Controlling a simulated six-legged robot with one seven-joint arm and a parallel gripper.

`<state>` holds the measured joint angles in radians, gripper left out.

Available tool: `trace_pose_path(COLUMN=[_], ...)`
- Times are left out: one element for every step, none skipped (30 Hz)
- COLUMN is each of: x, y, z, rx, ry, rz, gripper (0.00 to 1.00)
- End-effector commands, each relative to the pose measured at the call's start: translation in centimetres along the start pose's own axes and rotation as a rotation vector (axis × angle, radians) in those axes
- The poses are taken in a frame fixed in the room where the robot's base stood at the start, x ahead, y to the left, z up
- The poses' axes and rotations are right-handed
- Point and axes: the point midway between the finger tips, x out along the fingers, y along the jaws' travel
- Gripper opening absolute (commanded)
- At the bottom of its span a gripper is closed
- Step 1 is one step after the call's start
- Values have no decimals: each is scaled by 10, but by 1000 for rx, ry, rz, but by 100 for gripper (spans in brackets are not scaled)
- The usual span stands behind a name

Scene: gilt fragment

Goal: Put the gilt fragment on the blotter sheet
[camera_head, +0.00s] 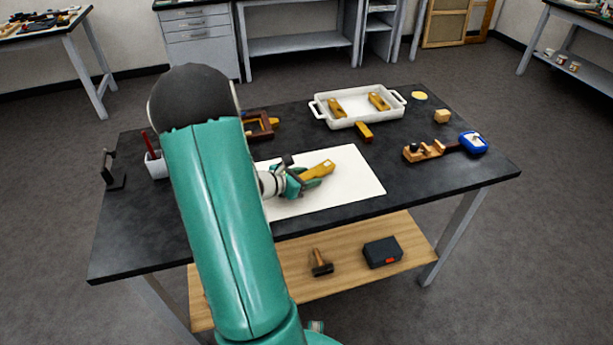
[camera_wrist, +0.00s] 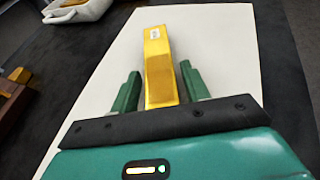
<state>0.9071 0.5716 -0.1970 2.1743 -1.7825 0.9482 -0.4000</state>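The gilt fragment (camera_head: 319,171), a long gold piece with a small white label, is over the white blotter sheet (camera_head: 355,185) and appears to lie on it. In the wrist view the fragment (camera_wrist: 160,68) points away from me, with the sheet (camera_wrist: 225,45) around it. My gripper (camera_head: 302,179) is low over the sheet at the fragment's near end. In the wrist view my gripper's green fingers (camera_wrist: 160,88) stand on either side of the fragment, with narrow pale gaps showing beside it. The fragment's near end is partly hidden by my gripper.
A white tray (camera_head: 347,121) holds two similar gold pieces; another gold piece (camera_head: 364,132) lies in front of it. A wooden tool (camera_head: 424,151) and a blue item (camera_head: 473,143) are at right. A brown frame (camera_head: 262,126) and a cup (camera_head: 156,165) are at left.

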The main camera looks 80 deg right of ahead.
Motion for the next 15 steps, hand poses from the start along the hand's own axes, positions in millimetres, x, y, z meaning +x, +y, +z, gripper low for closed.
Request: trace_pose_path(x=[0, 0, 0, 0, 0, 0, 0, 0, 0, 0, -1, -3, -7, -11, -16], y=[0, 0, 0, 0, 0, 0, 0, 0, 0, 0, 0, 0, 0, 1, 1], z=[0, 0, 0, 0, 0, 0, 0, 0, 1, 1, 2, 3, 3, 3, 3], rx=[0, 0, 0, 0, 0, 0, 0, 0, 0, 1, 1, 0, 0, -1, -1], ry=[0, 0, 0, 0, 0, 0, 0, 0, 0, 0, 0, 0, 0, 0, 0], rz=[0, 0, 0, 0, 0, 0, 0, 0, 0, 0, -1, 0, 1, 3, 4], gripper=[52, 52, 52, 52, 52, 52, 52, 52, 52, 52, 52, 52, 52, 52, 52])
